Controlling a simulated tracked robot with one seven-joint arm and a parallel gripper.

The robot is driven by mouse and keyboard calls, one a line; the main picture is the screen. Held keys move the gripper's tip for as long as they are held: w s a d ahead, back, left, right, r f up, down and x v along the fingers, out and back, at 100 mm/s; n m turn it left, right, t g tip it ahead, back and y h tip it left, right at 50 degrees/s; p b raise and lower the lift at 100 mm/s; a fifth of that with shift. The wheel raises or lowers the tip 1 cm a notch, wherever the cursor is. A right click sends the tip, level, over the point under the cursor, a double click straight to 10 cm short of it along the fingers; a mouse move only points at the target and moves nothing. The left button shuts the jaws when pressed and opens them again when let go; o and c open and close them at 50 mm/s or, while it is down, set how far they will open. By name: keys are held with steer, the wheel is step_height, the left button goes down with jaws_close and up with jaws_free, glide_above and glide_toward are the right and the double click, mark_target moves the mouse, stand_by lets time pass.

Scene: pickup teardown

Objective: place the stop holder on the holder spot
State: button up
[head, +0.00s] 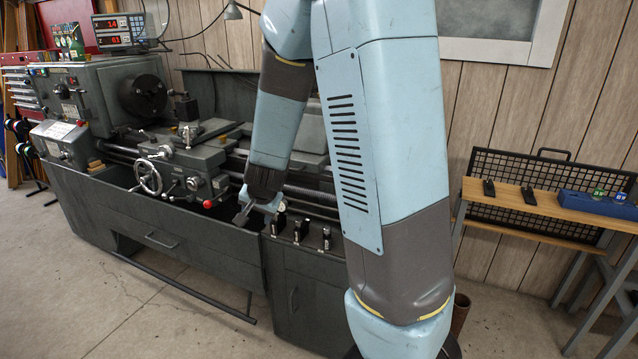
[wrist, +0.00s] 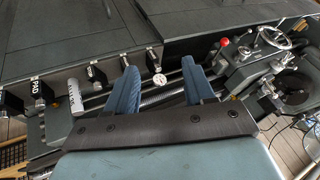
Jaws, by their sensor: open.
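My gripper (head: 257,208) is open and points down over the front right part of the lathe. In the wrist view its two blue fingers (wrist: 160,72) stand well apart with nothing clamped between them. Several small black holders stand in a row on the ledge. One with a round white dial (wrist: 159,79) appears between the fingertips, nearer the left one. Two plainer black holders, one (wrist: 125,62) and another (wrist: 96,74), are to its left; they also show in the head view, one (head: 301,228) and another (head: 326,238). I cannot tell which is the stop holder. I cannot make out a holder spot.
The lathe carriage with its handwheel (head: 148,177) and red knob (head: 208,204) is left of my gripper. A block marked PAD (wrist: 38,91) and a pale cylinder (wrist: 75,97) are at the wrist view's left. A wooden bench (head: 560,209) stands at right.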

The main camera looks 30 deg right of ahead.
steer(key=s+r+n+y, duration=0.2)
steer(key=s+r+n, duration=0.3)
steer(key=s+r, duration=0.8)
steer(key=s+d+r+n+h, duration=0.1)
steer(key=s+d+r, duration=0.1)
steer(key=s, duration=0.5)
steer(key=s+d+r+n+g+h, duration=0.1)
steer(key=s+d+r, duration=0.1)
steer(key=s+r, duration=0.3)
steer(key=shift+s+r+n, duration=0.2)
steer(key=shift+s+n, duration=0.2)
steer(key=shift+s, duration=0.7)
